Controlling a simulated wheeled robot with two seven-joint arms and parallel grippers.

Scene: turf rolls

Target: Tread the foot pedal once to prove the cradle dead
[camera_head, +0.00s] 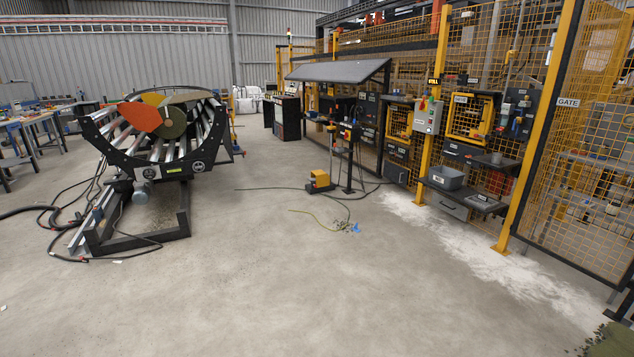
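The foot pedal (319,182) is a yellow-hooded unit on a dark base, standing on the concrete floor right of the middle. A dark cable runs from it along the floor. The cradle (160,160) stands at the left, a black curved frame with silver rollers on a dark floor base. Nothing in the picture tells whether the cradle is powered. Neither of my grippers is in view.
A black stand (350,160) rises just right of the pedal. Yellow mesh fencing and control boxes (428,115) line the right side. Loose cables (85,210) lie around the cradle base. Debris and a blue scrap (354,227) lie before the pedal. The foreground floor (280,290) is clear.

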